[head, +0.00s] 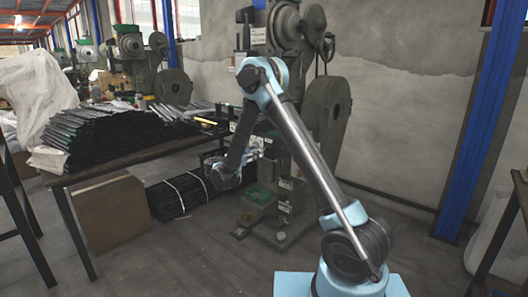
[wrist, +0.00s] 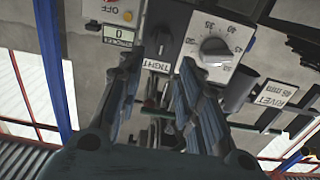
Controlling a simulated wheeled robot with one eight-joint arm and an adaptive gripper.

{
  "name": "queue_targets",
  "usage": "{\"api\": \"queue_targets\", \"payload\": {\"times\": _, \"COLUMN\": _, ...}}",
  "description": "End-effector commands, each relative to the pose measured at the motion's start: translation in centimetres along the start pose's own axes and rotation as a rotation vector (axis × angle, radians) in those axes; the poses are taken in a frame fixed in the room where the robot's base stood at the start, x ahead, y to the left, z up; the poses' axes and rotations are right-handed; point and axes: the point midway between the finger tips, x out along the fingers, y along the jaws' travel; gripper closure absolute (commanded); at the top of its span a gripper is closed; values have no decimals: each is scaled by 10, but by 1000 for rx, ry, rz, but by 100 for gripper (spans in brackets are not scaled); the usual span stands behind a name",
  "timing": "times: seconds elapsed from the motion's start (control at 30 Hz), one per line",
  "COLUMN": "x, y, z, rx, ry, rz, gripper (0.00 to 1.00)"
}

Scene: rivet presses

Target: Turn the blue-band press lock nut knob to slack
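The press (head: 292,185) stands behind my arm in the head view; I cannot make out a blue band on it. In the wrist view, its panel looks upside down. A small dark knob-like part (wrist: 163,46) sits above a label reading TIGHT (wrist: 156,66), just beyond my fingertips; I cannot tell for sure that it is the lock nut knob. My gripper (wrist: 164,72) is open, its two fingers apart, with no thing visibly held between them. In the head view my gripper (head: 257,146) is close to the press front, small and partly hidden.
A numbered dial (wrist: 214,50) is beside the right finger. A table (head: 125,158) with stacked dark bars stands left, a cardboard box (head: 108,210) below. Floor at front is clear.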

Motion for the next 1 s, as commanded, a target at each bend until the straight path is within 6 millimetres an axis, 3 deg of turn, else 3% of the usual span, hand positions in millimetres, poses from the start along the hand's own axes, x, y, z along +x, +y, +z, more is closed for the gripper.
{"api": "queue_targets", "payload": {"times": 0.2, "x": 40, "y": 1, "z": 0, "rx": 0, "ry": 0, "rz": 3, "gripper": 67}}
{"api": "queue_targets", "payload": {"times": 0.4, "x": 66, "y": 0, "z": 0, "rx": 0, "ry": 0, "rz": 2, "gripper": 67}}
{"api": "queue_targets", "payload": {"times": 0.6, "x": 78, "y": 0, "z": 0, "rx": 0, "ry": 0, "rz": 1, "gripper": 67}}
{"api": "queue_targets", "payload": {"times": 0.9, "x": 79, "y": 0, "z": 0, "rx": 0, "ry": 0, "rz": 0, "gripper": 67}}
{"api": "queue_targets", "payload": {"times": 1.0, "x": 79, "y": 0, "z": 0, "rx": 0, "ry": 0, "rz": 0, "gripper": 89}}
